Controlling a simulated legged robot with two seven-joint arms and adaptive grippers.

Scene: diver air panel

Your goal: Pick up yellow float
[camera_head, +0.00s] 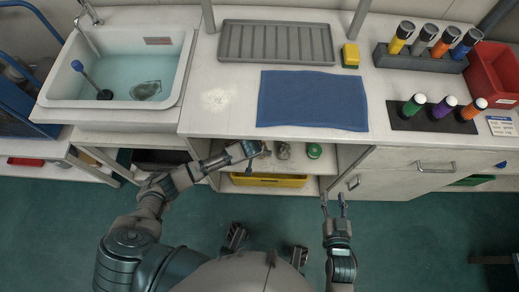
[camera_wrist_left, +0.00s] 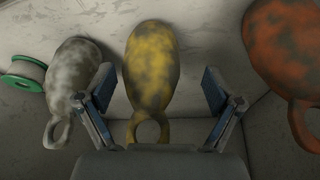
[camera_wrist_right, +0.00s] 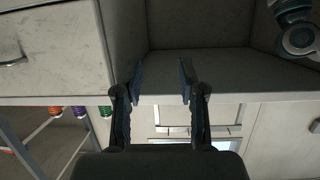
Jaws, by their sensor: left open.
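The yellow float (camera_wrist_left: 151,65), mottled with dark patches and with a ring at its near end, lies between two other floats in the left wrist view. My left gripper (camera_wrist_left: 160,92) is open, with one finger on each side of the float and gaps visible. In the head view my left gripper (camera_head: 257,149) reaches into the open shelf under the counter; I cannot make out the yellow float there. My right gripper (camera_head: 333,197) is open and empty in front of the cabinet; it also shows in the right wrist view (camera_wrist_right: 161,82).
A green-rimmed spool (camera_wrist_left: 24,73) lies beyond the grey float. A yellow crate (camera_head: 268,181) stands below the shelf. The counter (camera_head: 225,130) overhangs the shelf.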

